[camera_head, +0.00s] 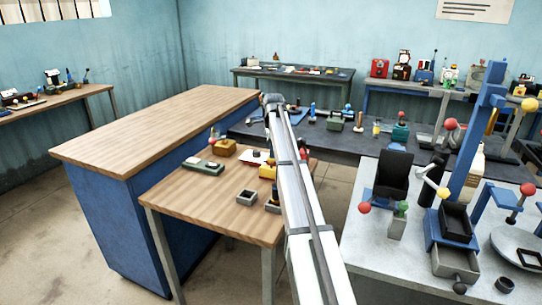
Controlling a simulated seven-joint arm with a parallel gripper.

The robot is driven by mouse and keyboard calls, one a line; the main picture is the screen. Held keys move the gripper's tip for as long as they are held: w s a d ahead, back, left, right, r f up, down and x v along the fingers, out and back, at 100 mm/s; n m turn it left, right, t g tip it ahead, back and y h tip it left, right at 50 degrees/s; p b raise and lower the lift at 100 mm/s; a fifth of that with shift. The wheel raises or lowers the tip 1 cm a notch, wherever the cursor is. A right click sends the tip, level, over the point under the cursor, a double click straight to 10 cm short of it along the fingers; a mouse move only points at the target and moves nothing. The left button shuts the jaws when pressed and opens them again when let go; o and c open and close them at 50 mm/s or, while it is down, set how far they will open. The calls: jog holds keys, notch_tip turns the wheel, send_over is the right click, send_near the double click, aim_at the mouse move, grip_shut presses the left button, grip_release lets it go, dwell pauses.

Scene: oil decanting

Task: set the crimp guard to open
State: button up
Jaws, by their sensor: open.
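I cannot tell for sure which part is the crimp guard. A black tilted panel (393,174) stands on the light grey bench at the right, near a blue upright press frame (466,150) with ball-ended levers. A red ball (364,207) shows at the panel's lower left. My own long pale arm reaches from the bottom middle up to a dark joint at the middle of the picture, left of the panel and apart from it. My gripper cannot be made out; the arm hides what lies behind it.
A wooden table (222,215) with small boxes lies left of my arm, beside a wood-topped blue counter (165,125). The light grey bench (365,255) fills the right. A dark bench (345,143) with small items lies behind. Floor shows at lower left.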

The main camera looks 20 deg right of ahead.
notch_tip(320, 180, up, 9)
jog(key=s, duration=0.1)
jog(key=shift+s+a+f, duration=0.2)
jog(key=shift+s, duration=0.15)
dwell(0.3)
